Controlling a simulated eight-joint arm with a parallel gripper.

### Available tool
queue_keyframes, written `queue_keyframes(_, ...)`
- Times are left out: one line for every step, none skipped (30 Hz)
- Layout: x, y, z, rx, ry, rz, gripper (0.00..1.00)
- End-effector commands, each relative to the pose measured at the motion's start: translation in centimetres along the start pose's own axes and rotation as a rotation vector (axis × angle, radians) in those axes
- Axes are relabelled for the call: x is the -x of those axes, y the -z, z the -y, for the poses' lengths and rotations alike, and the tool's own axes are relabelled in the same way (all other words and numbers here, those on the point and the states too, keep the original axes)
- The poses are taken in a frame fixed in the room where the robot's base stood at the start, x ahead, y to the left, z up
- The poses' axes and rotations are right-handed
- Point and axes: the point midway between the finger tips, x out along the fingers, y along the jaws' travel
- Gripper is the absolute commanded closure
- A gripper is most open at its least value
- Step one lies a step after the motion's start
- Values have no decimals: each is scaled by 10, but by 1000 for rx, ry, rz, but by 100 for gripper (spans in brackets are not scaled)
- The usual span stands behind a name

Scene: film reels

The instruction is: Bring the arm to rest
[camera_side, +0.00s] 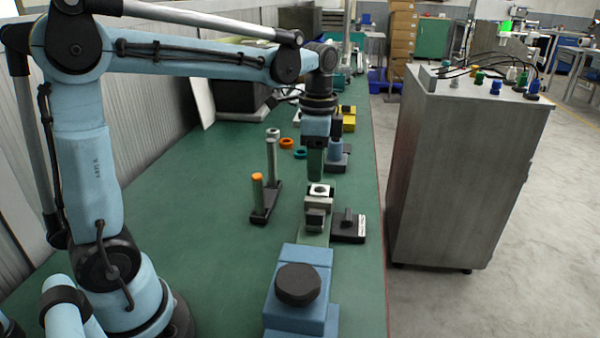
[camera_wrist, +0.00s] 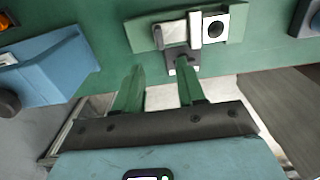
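My gripper (camera_side: 316,177) hangs pointing down over the bench, above a small fixture with a pale metal block (camera_side: 319,191). In the wrist view my gripper (camera_wrist: 158,72) has its two green fingers apart with nothing seen between them. The pale metal block with a dark round hole (camera_wrist: 214,29) lies on a green plate (camera_wrist: 144,37), ahead of the fingertips and apart from them in that view. The exact height of the fingertips over the block is hard to tell.
Left of my gripper stands a black base (camera_side: 264,215) with two posts, one orange-topped. An orange ring (camera_side: 287,143) and a teal ring (camera_side: 300,154) lie behind. A blue block with a dark knob (camera_side: 298,284) is in front. A metal cabinet (camera_side: 460,165) stands right of the bench.

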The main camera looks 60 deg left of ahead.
Motion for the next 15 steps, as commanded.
queue_keyframes(3, 0, 0, 0, 0, 0, 61)
queue_keyframes(5, 0, 0, 0, 0, 0, 61)
queue_keyframes(6, 0, 0, 0, 0, 0, 61)
queue_keyframes(7, 0, 0, 0, 0, 0, 61)
queue_keyframes(7, 0, 0, 0, 0, 0, 61)
queue_keyframes(8, 0, 0, 0, 0, 0, 61)
queue_keyframes(8, 0, 0, 0, 0, 0, 61)
queue_keyframes(8, 0, 0, 0, 0, 0, 61)
queue_keyframes(8, 0, 0, 0, 0, 0, 61)
queue_keyframes(8, 0, 0, 0, 0, 0, 61)
queue_keyframes(8, 0, 0, 0, 0, 0, 61)
queue_keyframes(8, 0, 0, 0, 0, 0, 61)
queue_keyframes(8, 0, 0, 0, 0, 0, 61)
queue_keyframes(8, 0, 0, 1, 1, 0, 61)
queue_keyframes(8, 0, -1, 4, 3, -2, 61)
